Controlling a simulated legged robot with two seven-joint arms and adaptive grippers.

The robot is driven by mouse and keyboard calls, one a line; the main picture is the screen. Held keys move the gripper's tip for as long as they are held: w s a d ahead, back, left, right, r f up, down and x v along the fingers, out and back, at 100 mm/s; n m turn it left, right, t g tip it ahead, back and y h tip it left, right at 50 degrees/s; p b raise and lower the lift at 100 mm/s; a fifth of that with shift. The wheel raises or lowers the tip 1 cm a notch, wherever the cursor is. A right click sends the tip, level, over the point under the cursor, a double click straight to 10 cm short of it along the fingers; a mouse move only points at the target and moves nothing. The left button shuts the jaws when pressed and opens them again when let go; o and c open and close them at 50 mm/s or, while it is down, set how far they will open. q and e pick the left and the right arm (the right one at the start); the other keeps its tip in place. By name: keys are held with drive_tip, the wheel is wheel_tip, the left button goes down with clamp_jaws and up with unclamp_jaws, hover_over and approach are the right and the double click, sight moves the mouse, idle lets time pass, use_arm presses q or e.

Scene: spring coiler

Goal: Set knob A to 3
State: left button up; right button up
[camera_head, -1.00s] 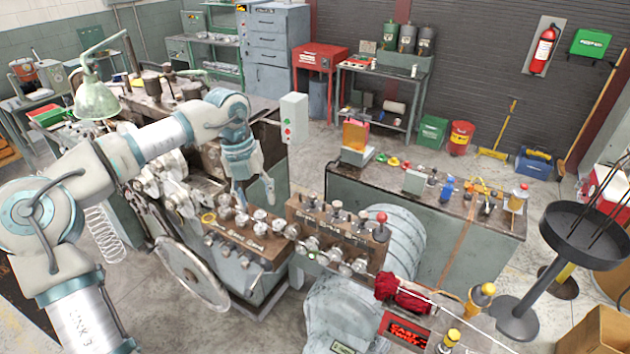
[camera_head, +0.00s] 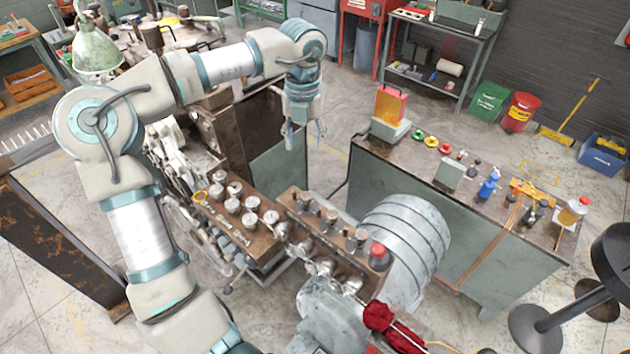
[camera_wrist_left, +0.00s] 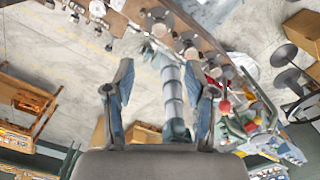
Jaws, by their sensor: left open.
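The machine's brown control panel (camera_head: 217,212) carries several round metal knobs (camera_head: 250,219) in two rows. A second brown block (camera_head: 290,212) beside it has more knobs and a red-topped one (camera_head: 378,257). Which knob is A, and its setting, are too small to read. My left gripper (camera_head: 304,138) is open and empty, pointing down, above and behind the panel and apart from the knobs. In the left wrist view its two fingers (camera_wrist_left: 160,78) stand wide apart, with knobs past them near the top edge. My right gripper is not in view.
A grey ribbed drum (camera_head: 405,240) stands right of the knobs, with a red cloth bundle (camera_head: 378,316) in front. A workbench (camera_head: 460,215) with small tools is farther right. A green lamp (camera_head: 96,48) hangs at the upper left. Open floor (camera_head: 330,95) lies behind the gripper.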

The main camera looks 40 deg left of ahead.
use_arm(q)
wheel_tip(320, 180, down, 5)
drive_tip(key=s, duration=0.2)
drive_tip(key=p, duration=0.2)
hover_over(306, 194)
drive_tip(key=f, duration=0.6)
drive_tip(key=shift+w+d+f, duration=0.2)
drive_tip(key=shift+w, duration=0.05)
drive_tip(key=f, duration=0.4)
drive_tip(key=shift+s+a, duration=0.3)
drive_tip(key=shift+a, duration=0.05)
drive_tip(key=shift+s+f, duration=0.1)
drive_tip(key=shift+f, duration=0.45)
drive_tip(key=shift+w+d, duration=0.25)
drive_tip(key=c, duration=0.4)
drive_tip(key=shift+s+r, duration=0.1)
drive_tip(key=shift+s, duration=0.05)
clamp_jaws()
drive_tip(key=shift+a, duration=0.1)
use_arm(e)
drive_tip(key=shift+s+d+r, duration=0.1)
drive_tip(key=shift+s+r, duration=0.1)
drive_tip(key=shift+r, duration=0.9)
